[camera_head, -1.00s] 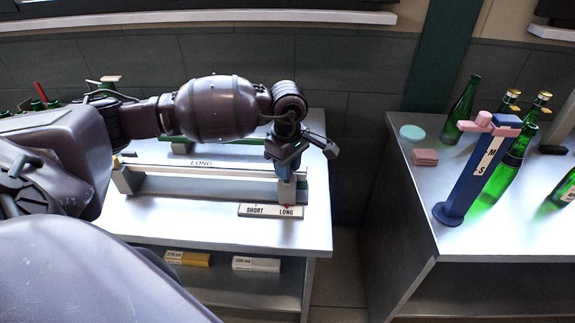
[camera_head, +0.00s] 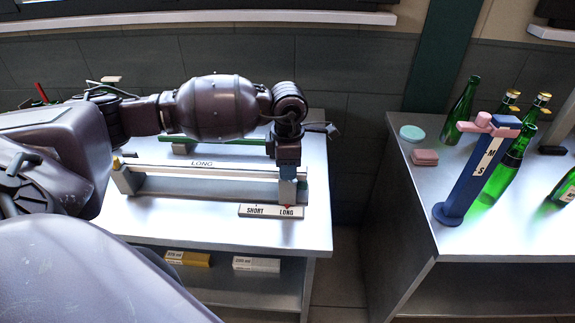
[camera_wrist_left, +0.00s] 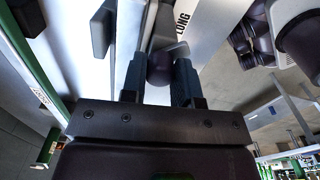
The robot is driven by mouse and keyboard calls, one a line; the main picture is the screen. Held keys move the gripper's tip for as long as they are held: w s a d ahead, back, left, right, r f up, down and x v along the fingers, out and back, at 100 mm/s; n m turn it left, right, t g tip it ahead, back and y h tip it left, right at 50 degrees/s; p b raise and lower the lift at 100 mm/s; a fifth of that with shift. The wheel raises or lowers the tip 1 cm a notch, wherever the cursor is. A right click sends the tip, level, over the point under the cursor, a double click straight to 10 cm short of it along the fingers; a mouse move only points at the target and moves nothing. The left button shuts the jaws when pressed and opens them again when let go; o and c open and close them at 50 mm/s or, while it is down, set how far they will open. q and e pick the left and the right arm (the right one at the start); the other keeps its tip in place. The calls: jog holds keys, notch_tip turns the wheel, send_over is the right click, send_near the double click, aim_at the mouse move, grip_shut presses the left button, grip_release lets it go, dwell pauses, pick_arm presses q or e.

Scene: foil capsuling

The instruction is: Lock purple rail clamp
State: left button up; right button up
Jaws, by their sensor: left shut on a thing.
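A round purple knob (camera_wrist_left: 160,68), apparently the purple rail clamp's, shows in the left wrist view. My left gripper (camera_wrist_left: 158,85) is shut on it, one finger on each side. In the head view my left gripper (camera_head: 288,172) points down at the right end of the grey rail (camera_head: 205,188), above the "LONG" side of the "SHORT LONG" label (camera_head: 270,211). There the gripper hides the knob, and I cannot tell the clamp's lock state. My right gripper is in neither view.
A white "LONG" strip (camera_head: 203,163) runs along the rail fixture, with a green rail (camera_head: 215,143) behind it. On the right table, a blue post (camera_head: 470,182) with a pink clamp (camera_head: 484,123) stands beside several green bottles. A floor gap separates the tables.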

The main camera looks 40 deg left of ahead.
pick_arm(q)
jog(key=n+p, duration=0.1)
jog(key=n, duration=0.4)
jog(key=shift+r+n, duration=0.1)
jog(key=shift+n, duration=0.3)
jog(key=n, duration=0.2)
jog(key=shift+n+p, duration=0.3)
jog(key=n+p, duration=0.1)
jog(key=n, duration=0.2)
jog(key=shift+n, duration=1.2)
jog(key=n+p, duration=0.2)
jog(key=n, duration=0.4)
jog(key=n+p, duration=0.1)
jog(key=n, duration=0.2)
jog(key=n+p, duration=0.1)
jog(key=n, duration=0.3)
jog(key=shift+n+p, duration=0.3)
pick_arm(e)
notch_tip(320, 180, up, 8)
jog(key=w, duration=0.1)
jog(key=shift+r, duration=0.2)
pick_arm(q)
jog(key=shift+a, duration=0.1)
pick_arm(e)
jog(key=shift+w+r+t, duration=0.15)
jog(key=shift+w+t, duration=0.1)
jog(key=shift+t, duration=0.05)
